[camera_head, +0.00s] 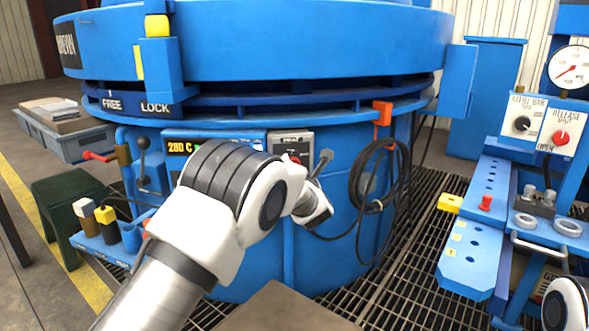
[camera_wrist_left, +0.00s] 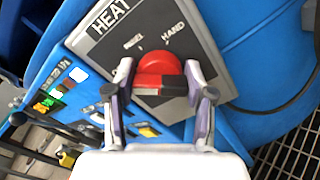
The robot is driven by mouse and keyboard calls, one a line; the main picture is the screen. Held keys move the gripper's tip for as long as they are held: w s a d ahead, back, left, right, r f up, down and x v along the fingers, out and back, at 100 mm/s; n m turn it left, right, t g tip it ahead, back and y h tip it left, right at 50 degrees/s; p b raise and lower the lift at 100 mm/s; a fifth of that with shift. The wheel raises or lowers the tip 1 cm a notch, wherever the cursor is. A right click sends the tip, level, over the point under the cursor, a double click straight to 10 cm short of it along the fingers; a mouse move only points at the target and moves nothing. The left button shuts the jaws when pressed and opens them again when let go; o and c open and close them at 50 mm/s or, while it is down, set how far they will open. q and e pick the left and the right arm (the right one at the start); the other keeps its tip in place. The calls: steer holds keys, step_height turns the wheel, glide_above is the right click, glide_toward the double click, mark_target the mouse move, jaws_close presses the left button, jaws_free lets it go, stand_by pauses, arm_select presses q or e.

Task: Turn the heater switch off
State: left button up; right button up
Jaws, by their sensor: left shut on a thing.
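The heater switch is a grey plate (camera_wrist_left: 110,40) lettered "HEAT", with a round red knob (camera_wrist_left: 158,70) that has a dark crossbar. Two markings stand above the knob: "HAND" at the right, and one at the left that I cannot read surely. My left gripper (camera_wrist_left: 160,82) is shut on the knob, one finger on each side of the bar. In the head view the grey switch box (camera_head: 292,142) sits on the blue furnace's front, and my arm hides most of the knob. My right gripper is not in view.
An orange-lit "280 C" display (camera_head: 186,147) is left of the switch. A black cable coil (camera_head: 378,175) hangs from an orange hook (camera_head: 382,112) at its right. A blue valve bench (camera_head: 470,240) stands far right. A lever and yellow-topped parts (camera_head: 106,215) are at lower left.

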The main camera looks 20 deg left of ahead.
arm_select(q)
steer(key=shift+f, duration=0.1)
steer(key=o, duration=1.2)
steer(key=shift+c, duration=0.2)
step_height(320, 180, up, 10)
steer(key=shift+r, duration=0.1)
